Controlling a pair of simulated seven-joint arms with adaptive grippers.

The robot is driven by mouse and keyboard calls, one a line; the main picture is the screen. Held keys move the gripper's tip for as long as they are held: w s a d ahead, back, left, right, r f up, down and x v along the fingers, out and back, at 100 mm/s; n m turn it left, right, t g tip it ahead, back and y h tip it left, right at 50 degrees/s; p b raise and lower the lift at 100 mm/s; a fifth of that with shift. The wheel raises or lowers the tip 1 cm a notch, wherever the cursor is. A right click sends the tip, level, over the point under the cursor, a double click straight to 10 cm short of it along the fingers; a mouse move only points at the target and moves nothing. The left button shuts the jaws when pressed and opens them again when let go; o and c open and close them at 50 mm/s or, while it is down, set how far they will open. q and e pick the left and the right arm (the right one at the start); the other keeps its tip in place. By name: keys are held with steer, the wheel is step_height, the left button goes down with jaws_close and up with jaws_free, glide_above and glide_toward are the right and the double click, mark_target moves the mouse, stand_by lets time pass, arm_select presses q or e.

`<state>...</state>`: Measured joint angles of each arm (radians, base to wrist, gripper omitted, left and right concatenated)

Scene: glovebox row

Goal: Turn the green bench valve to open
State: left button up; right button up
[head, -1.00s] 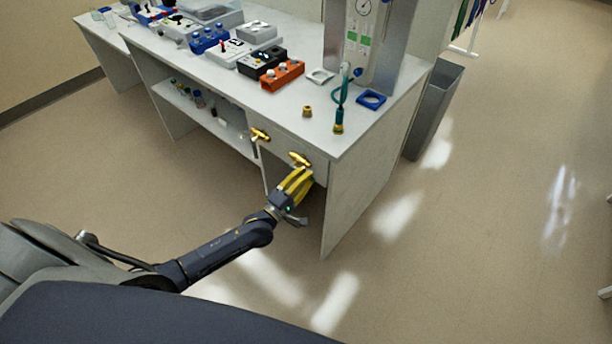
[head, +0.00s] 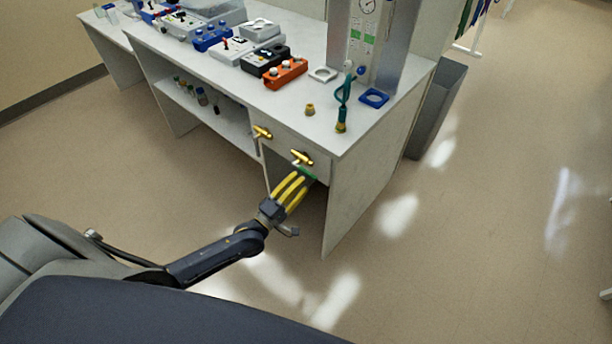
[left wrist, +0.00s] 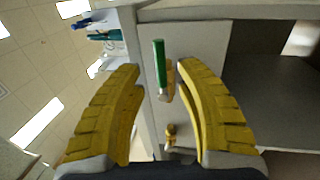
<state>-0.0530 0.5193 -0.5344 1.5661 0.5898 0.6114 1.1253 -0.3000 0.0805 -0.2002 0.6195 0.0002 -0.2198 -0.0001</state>
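The green valve handle (head: 307,171) shows at the front of the bench, just below a brass valve body (head: 302,157) on the front panel. In the left wrist view the green handle (left wrist: 159,62) stands between my fingertips, with brass (left wrist: 170,78) partly seen behind it. My left gripper (head: 303,180) is open, its yellow fingers reaching up toward the handle from below and in front. In the left wrist view the gripper (left wrist: 160,66) has a finger on each side, with gaps to the handle. My right gripper is not in view.
A second brass valve (head: 262,132) sits left on the same panel; a brass fitting shows low in the left wrist view (left wrist: 171,132). The bench top (head: 300,118) carries an orange box (head: 286,73) and a teal hose (head: 343,100). A grey bin (head: 436,110) stands right.

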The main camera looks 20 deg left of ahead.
arm_select(q)
steer(key=v, duration=0.7)
steer(key=shift+s, duration=0.25)
steer(key=shift+a+f, duration=0.1)
stand_by(0.4)
steer(key=s+a+f+m+g+y, duration=0.1)
steer(key=s+a+f+m+g, duration=0.3)
steer(key=f, duration=0.7)
steer(key=s+a+f+m+g+y, duration=0.15)
steer(key=s+f+m+g, duration=0.35)
steer(key=f, duration=0.6)
steer(key=s+a+f+m+g+y, duration=0.1)
steer(key=s+a+f+m+y, duration=0.15)
steer(key=f+m, duration=0.7)
steer(key=s+f+g+y, duration=0.1)
steer(key=s+f+g, duration=0.4)
steer(key=s+f, duration=1.1)
steer(key=s+d+f+g, duration=0.1)
steer(key=s+d, duration=0.3)
steer(key=s, duration=0.4)
steer(key=s+d+f+g, duration=0.1)
steer(key=s+d, duration=0.3)
steer(key=s, duration=0.4)
steer(key=shift+d+f+g, duration=0.2)
steer(key=shift+d+g, duration=0.05)
steer(key=shift+g, duration=0.15)
